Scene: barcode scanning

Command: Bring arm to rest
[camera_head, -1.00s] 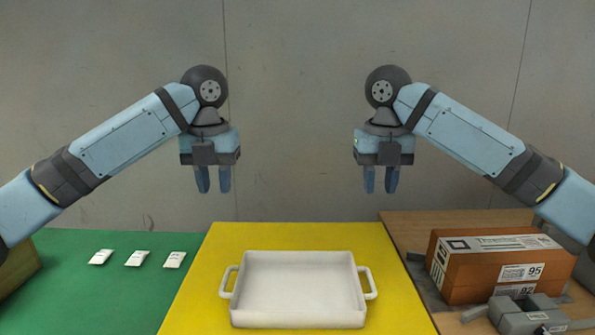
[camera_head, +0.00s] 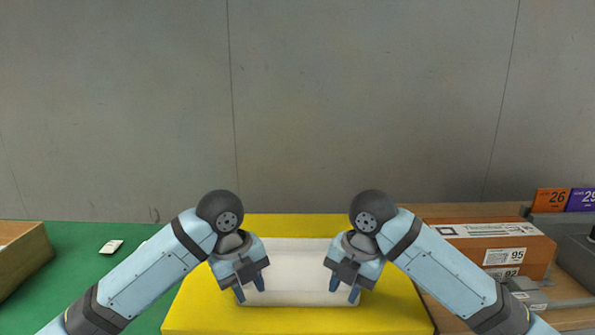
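My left gripper (camera_head: 250,289) points down over the left part of the white tray (camera_head: 297,258). My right gripper (camera_head: 344,289) points down over the right part of the same tray. Both show small blue fingers with nothing visible between them. The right fingers stand apart; the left fingers also look slightly apart. The arms cover the sides and handles of the tray, which sits on the yellow mat (camera_head: 297,225).
A small white packet (camera_head: 111,246) lies on the green mat (camera_head: 72,240) at left, near a wooden box (camera_head: 20,255). An orange-brown carton (camera_head: 500,252) stands at right. Orange and purple cards (camera_head: 551,200) stand behind it. A grey wall closes the back.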

